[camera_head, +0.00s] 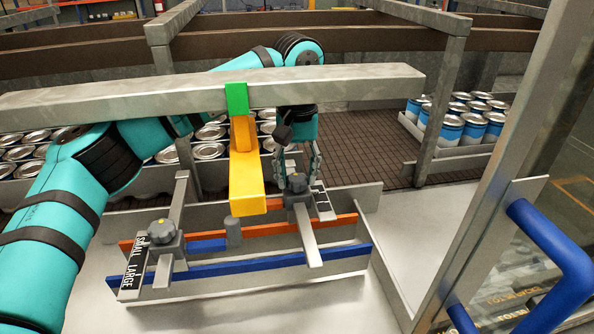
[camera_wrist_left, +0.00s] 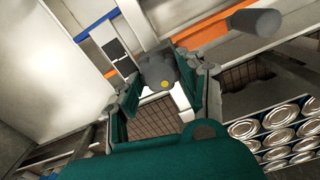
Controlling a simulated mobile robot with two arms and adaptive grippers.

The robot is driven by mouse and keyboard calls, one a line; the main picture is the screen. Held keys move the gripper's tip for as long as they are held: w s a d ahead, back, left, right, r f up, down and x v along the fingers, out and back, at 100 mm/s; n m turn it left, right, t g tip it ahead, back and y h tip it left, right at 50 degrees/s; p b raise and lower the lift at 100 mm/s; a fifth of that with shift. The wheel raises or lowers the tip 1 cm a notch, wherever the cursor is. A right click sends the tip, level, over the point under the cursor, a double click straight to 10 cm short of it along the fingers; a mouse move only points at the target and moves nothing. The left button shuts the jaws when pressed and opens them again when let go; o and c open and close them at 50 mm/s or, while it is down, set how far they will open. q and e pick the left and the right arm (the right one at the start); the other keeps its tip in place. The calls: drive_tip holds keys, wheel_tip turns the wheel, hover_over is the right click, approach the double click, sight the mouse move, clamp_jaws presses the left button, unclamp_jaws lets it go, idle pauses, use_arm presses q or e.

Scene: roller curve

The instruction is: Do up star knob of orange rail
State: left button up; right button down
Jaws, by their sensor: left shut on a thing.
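The orange rail (camera_head: 325,222) runs along the bracket and also shows in the left wrist view (camera_wrist_left: 202,36). A dark grey star knob (camera_head: 296,184) with a yellow centre dot sits at its right part, on a grey cross bar beside a black label. My left gripper (camera_head: 297,172) reaches down over this knob from behind. In the left wrist view, the star knob (camera_wrist_left: 158,70) lies between the two fingers of the gripper (camera_wrist_left: 163,88), which is shut on it. My right gripper is not in view.
A second star knob (camera_head: 163,232) with a SMALL/LARGE label (camera_head: 134,265) sits at the left. A blue rail (camera_head: 275,263) lies in front. A yellow-orange arm (camera_head: 245,175) hangs from the grey beam (camera_head: 350,85). Cans (camera_head: 470,122) stand behind right; a blue handle (camera_head: 545,240) stands near right.

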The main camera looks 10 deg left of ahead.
sight(297, 177)
use_arm(q)
drive_tip(key=o, duration=0.8)
drive_tip(key=shift+w+r, duration=0.1)
drive_tip(key=shift+r, duration=0.15)
drive_tip(key=shift+c, duration=0.2)
drive_tip(key=o, duration=0.4)
drive_tip(key=shift+f, duration=0.1)
wheel_tip(297, 177, up, 12)
